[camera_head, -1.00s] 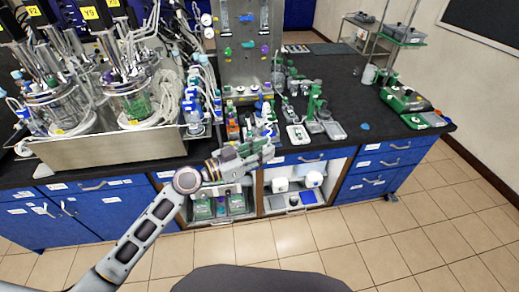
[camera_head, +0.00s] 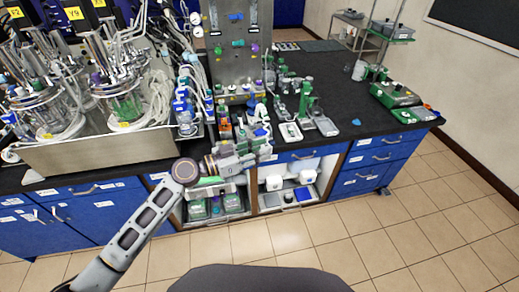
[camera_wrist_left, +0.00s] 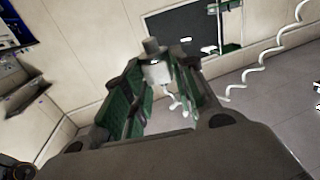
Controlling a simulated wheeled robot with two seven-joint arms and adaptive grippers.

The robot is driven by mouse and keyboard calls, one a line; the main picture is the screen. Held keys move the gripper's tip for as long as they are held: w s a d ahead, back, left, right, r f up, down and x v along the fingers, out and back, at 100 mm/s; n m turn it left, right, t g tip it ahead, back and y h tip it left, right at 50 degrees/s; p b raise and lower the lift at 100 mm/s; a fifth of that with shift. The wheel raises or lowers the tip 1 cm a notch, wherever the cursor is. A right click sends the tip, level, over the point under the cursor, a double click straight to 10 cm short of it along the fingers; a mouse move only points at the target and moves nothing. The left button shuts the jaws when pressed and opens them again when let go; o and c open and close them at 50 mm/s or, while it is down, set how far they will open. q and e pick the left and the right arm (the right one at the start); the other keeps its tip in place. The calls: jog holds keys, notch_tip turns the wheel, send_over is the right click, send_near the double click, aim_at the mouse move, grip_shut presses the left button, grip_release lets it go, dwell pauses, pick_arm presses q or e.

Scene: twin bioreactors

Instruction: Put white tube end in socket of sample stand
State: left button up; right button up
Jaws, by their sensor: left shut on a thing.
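My left gripper (camera_head: 258,146) is over the front edge of the bench in the head view. In the left wrist view its green-padded fingers (camera_wrist_left: 157,88) are shut on the white tube end (camera_wrist_left: 158,72), a pale cylinder with a darker grey tip. A white coiled line shows beyond it. In the head view the tube end is too small to make out clearly. A green upright stand (camera_head: 304,101) on the bench, right of and behind the gripper, may be the sample stand; its socket cannot be made out. My right gripper is not in view.
A steel tray (camera_head: 98,153) with glass bioreactors fills the left of the bench. Small bottles crowd behind my gripper. A flat pale device (camera_head: 291,132) lies to its right. A green balance-like device (camera_head: 395,94) stands at the right. The dark bench top between is mostly clear.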

pick_arm(q)
jog(key=shift+a+g, duration=0.15)
jog(key=shift+g, duration=0.15)
jog(key=shift+s+a+m+g+h, duration=0.2)
jog(key=shift+a+m+g+h, duration=0.25)
jog(key=shift+m+g, duration=0.45)
jog(key=shift+s+a+m+g+h, duration=0.2)
jog(key=shift+a+m+g, duration=0.35)
jog(key=shift+g, duration=0.55)
jog(key=shift+s+a+m+g+h, duration=0.15)
jog(key=shift+a+m+g+h, duration=0.3)
jog(key=shift+m+g, duration=0.45)
jog(key=shift+a+g, duration=0.1)
jog(key=shift+g, duration=0.2)
jog(key=shift+w+n, duration=0.1)
jog(key=shift+n, duration=0.15)
jog(key=shift+w+a+f+n+t+y, duration=2.65)
jog(key=shift+n+t, duration=1.65)
jog(key=shift+t, duration=2)
jog(key=s+a+f+n+t+y, duration=0.1)
jog(key=a+f+n+t+y, duration=0.1)
jog(key=a+n+y, duration=0.2)
jog(key=s+a+f+n+t+y, duration=0.2)
jog(key=a+n+y, duration=0.2)
jog(key=a+y, duration=0.3)
jog(key=shift+s+f+y, duration=0.2)
jog(key=shift+f+y, duration=0.1)
jog(key=shift+y, duration=0.65)
